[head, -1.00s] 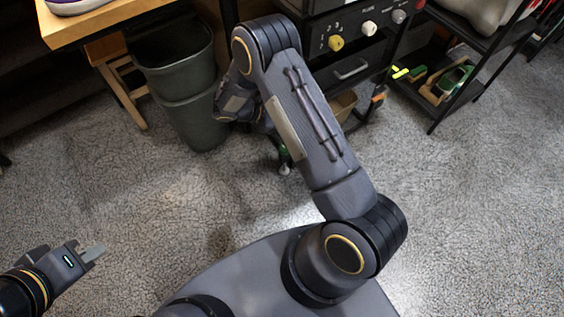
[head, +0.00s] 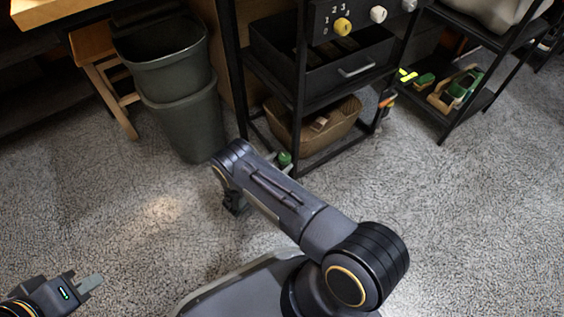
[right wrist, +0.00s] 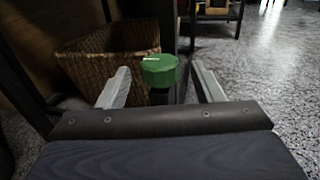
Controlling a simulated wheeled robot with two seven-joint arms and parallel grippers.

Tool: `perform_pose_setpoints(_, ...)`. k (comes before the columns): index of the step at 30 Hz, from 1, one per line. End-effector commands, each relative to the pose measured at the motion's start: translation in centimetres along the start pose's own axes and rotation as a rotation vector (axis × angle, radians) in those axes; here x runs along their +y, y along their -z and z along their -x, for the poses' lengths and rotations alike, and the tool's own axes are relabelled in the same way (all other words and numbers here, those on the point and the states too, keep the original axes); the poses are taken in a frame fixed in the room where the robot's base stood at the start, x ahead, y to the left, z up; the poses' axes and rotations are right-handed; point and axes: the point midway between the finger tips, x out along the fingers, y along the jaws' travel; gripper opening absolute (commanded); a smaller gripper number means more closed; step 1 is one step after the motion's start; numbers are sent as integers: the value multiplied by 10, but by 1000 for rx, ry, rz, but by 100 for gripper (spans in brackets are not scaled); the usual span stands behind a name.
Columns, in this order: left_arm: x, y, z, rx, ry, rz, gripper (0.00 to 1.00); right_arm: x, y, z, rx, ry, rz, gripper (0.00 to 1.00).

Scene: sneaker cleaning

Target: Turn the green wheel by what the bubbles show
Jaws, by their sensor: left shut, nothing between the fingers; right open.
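The green wheel (right wrist: 159,70) is a small faceted knob on a dark stem. In the right wrist view it stands between the open, pale fingers of my right gripper (right wrist: 160,78), with gaps visible on both sides. In the head view the green wheel (head: 285,159) shows low by the black rack, just beyond my right arm. My right gripper's fingers are hidden there. My left gripper (head: 90,283) is shut and empty over the floor at the lower left. No bubbles can be made out in either view.
The black rack (head: 300,95) holds a drawer (head: 350,62), a panel with a yellow knob (head: 343,27), and a wicker basket (head: 318,125). Grey bins (head: 180,110) stand left of it. Another shelf (head: 480,95) is at right. Carpet around my base is clear.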

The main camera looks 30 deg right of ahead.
Motion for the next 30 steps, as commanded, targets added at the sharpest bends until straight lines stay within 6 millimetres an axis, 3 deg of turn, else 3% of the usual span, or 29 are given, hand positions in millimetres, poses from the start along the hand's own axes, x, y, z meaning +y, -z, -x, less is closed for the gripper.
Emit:
perform_pose_setpoints(6,-2,-2,-5,0,0,0,0,0,0,-19,0,1,0,60)
perform_pose_setpoints(14,-2,-2,-4,0,0,0,0,0,0,-20,1,1,0,60)
perform_pose_setpoints(24,-2,-2,-4,0,0,0,0,0,0,-20,1,1,0,17)
perform_pose_setpoints(30,0,-1,-1,0,0,0,0,-1,-2,-19,-3,-71,5,16)
